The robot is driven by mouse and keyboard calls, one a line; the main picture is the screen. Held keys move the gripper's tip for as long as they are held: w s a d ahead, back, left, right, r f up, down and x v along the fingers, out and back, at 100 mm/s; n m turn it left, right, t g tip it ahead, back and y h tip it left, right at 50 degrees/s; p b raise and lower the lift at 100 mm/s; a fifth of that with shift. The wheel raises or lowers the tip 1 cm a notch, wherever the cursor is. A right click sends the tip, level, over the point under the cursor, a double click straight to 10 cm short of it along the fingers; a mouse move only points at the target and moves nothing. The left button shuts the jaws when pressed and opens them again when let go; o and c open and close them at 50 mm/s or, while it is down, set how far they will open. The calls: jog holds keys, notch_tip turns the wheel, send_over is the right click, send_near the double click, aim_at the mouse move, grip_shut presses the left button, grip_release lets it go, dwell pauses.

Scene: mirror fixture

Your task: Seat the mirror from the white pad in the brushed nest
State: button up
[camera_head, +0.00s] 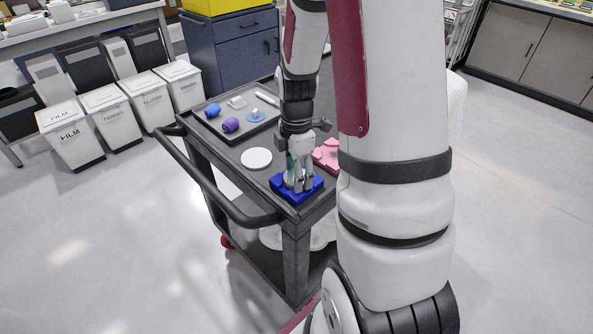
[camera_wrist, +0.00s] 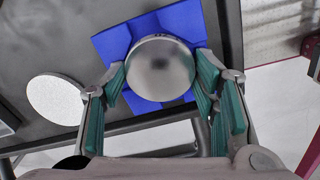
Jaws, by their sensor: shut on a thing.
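A round, shiny grey mirror (camera_wrist: 160,68) sits between the green-padded fingers of my gripper (camera_wrist: 160,85) in the wrist view. The gripper is shut on its sides. The mirror lies over the middle of a blue block (camera_wrist: 185,22), whose corners show around it. In the head view my gripper (camera_head: 299,184) points down at the blue block (camera_head: 314,191) near the cart's front corner; its fingers hide the mirror there. The round white pad (camera_head: 256,158) lies empty to the left; it also shows in the wrist view (camera_wrist: 56,98). Any brushed nest surface under the mirror is hidden.
A pink block (camera_head: 328,154) stands close to the right of my gripper. A dark tray (camera_head: 213,126) farther back holds blue and purple pieces. The grey cart's handle (camera_head: 222,197) runs along its left side. Bare cart top lies around the pad.

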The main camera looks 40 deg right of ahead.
jog(key=shift+f, duration=0.1)
jog(key=o, duration=1.4)
jog(key=shift+c, duration=0.2)
jog(key=shift+r+p, duration=1.45)
jog(key=shift+r, duration=0.15)
jog(key=o, duration=0.4)
